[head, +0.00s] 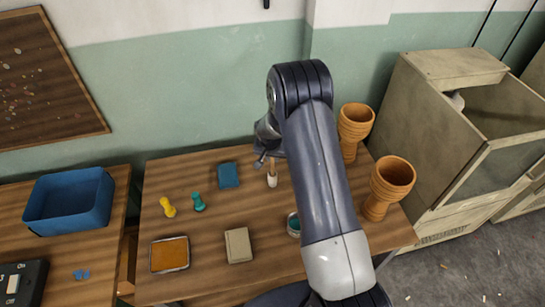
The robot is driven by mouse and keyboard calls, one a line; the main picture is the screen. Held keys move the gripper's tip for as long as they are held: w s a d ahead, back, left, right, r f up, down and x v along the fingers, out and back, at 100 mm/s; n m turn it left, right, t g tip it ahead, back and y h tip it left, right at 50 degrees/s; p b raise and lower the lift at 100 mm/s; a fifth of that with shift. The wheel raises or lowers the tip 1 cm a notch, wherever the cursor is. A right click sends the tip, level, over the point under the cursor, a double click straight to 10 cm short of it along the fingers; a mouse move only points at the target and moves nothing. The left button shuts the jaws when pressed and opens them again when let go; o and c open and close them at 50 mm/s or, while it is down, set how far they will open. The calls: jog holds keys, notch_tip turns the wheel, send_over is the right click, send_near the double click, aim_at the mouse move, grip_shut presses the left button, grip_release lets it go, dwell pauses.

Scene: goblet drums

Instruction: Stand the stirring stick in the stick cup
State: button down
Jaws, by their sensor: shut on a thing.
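My gripper (264,158) is small in the head view, over the back middle of the table (215,270), and partly hidden by my arm. It is shut on what looks like the stirring stick (272,167), a thin brown upright piece just below the jaws. A small pale piece (272,181) is at the stick's lower end. I cannot tell whether this is the stick cup around it or the stick's own end, nor whether it touches the table. A round pot (293,224) with teal inside stands nearer, partly hidden behind my arm.
Two orange-brown goblet shapes (389,185) (355,128) stand at the right. A teal pad (228,175), yellow (167,207) and teal (198,202) pegs, an orange tray (169,255) and a beige block (238,245) lie left. A blue bin (70,200) is on the left table.

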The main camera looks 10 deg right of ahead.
jog(key=shift+f, duration=0.25)
jog(key=c, duration=1.4)
grip_release()
jog(key=shift+r, duration=0.1)
jog(key=shift+r, duration=0.25)
jog(key=b+v, duration=0.2)
jog(key=v, duration=0.9)
jog(key=shift+s+r, duration=0.15)
jog(key=shift+r, duration=0.2)
jog(key=shift+f, duration=0.1)
jog(key=p+x, duration=0.1)
jog(key=x, duration=1.1)
jog(key=shift+f+p, duration=0.1)
jog(key=shift+p, duration=0.2)
jog(key=shift+r, duration=0.25)
